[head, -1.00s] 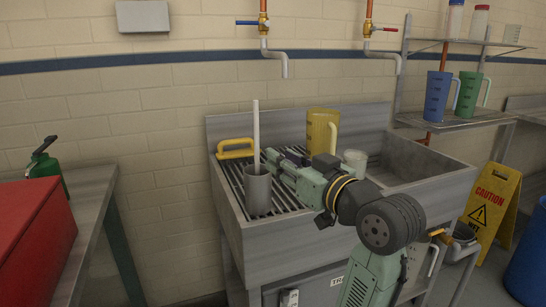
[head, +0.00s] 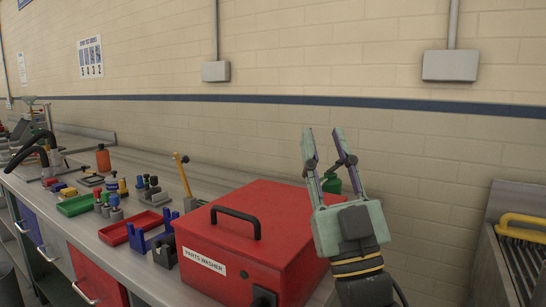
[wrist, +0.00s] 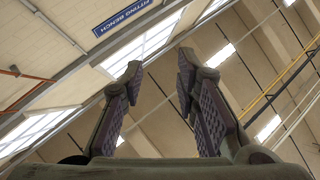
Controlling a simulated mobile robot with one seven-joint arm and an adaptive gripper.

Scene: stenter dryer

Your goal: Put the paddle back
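My gripper (head: 322,133) is raised in front of the wall, above the right end of the bench, with its fingers pointing up. Its fingers are apart with nothing between them. I cannot make out a paddle in either view now. The upright white rod in a grey cylinder, seen there earlier, is out of view.
A red parts washer box (head: 262,230) with a black handle stands close by the gripper. A green can (head: 332,184) is partly hidden behind the gripper. A gap separates bench and drainboard.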

